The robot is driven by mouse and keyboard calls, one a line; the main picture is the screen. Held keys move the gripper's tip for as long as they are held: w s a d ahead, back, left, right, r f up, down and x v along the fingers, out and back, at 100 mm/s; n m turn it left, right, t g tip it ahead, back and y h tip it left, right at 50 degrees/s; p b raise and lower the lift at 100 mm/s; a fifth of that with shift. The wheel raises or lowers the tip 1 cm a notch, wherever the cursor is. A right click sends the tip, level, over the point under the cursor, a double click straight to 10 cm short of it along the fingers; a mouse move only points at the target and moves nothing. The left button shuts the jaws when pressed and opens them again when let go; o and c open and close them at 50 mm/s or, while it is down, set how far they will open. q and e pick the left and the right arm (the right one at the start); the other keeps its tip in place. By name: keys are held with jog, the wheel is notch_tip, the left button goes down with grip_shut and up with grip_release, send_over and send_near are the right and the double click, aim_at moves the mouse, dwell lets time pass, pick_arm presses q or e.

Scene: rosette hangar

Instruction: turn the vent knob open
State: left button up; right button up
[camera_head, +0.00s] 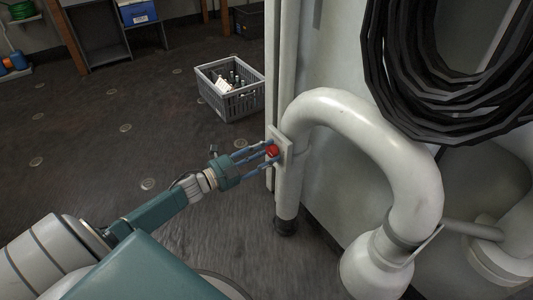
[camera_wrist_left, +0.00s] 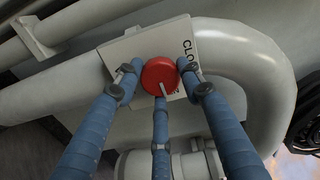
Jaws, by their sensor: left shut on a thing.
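The red vent knob (camera_head: 272,150) sits on a pale square plate (camera_head: 286,146) fixed to the white pipe, in the middle of the head view. My left gripper (camera_head: 265,155) reaches it from the left, with its blue fingers around the knob. In the left wrist view the round red knob (camera_wrist_left: 160,76) has a pale pointer line toward its lower edge. The plate (camera_wrist_left: 150,45) carries dark lettering, partly hidden by a finger. The fingers of my left gripper (camera_wrist_left: 160,85) are closed on the knob. My right gripper is in neither view.
A thick white curved pipe (camera_head: 385,150) stands right of the knob, with a coil of black hose (camera_head: 440,70) above it. A grey crate with bottles (camera_head: 232,105) stands on the floor behind. The dark floor at left is mostly clear.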

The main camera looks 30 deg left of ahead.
pick_arm(q)
jog(key=shift+f, duration=0.1)
dwell(0.3)
jog(key=o, duration=1.2)
jog(key=shift+c, duration=0.2)
jog(key=shift+s+a, duration=0.1)
jog(key=shift+s, duration=0.05)
jog(key=v, duration=1.1)
jog(key=shift+s, duration=0.35)
jog(key=shift+a, duration=0.1)
